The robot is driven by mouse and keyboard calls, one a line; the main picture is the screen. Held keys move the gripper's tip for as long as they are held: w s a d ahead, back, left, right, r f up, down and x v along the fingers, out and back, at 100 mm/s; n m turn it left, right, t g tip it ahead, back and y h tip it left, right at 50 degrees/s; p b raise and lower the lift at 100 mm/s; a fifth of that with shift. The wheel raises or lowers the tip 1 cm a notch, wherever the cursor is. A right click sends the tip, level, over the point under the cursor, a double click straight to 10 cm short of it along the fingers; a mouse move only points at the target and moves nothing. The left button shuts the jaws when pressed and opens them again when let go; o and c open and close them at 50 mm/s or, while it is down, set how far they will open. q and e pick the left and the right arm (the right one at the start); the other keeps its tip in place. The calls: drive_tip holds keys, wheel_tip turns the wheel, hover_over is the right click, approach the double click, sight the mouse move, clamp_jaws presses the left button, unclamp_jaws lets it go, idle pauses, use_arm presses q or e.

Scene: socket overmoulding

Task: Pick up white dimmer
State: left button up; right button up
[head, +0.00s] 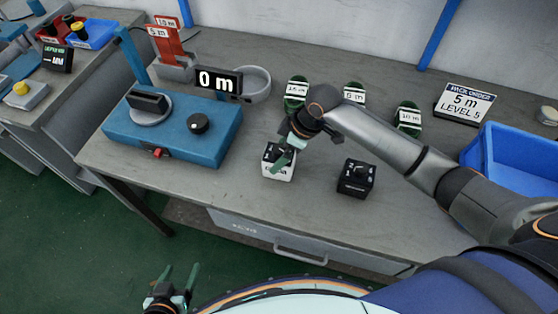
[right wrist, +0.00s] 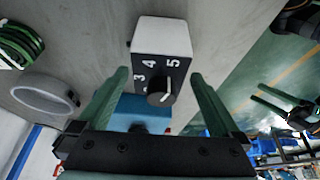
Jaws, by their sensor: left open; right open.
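The white dimmer (head: 279,173) is a small white box with a black dial face and a knob. It stands on the grey workbench (head: 215,190) near its front edge. In the right wrist view the white dimmer (right wrist: 165,30) shows its numbered face and black knob. My right gripper (head: 288,148) is open over it. In the wrist view the right gripper's green fingers (right wrist: 159,74) lie to either side of the dimmer, with a visible gap; I cannot tell their height against it. My left gripper (head: 181,269) is open and empty, low in front of the bench.
A black dimmer (head: 356,179) stands to the right of the white one. Several green cable coils (head: 408,115) lie behind. A blue machine (head: 170,135) with a "0 m" display (head: 218,80) is at left; a blue bin (head: 515,165) and a sign (head: 465,107) are at right.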

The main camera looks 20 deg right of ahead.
drive_tip(key=x, duration=0.5)
drive_tip(key=shift+d+f, duration=0.1)
drive_tip(key=shift+c, duration=0.2)
drive_tip(key=c, duration=1.2)
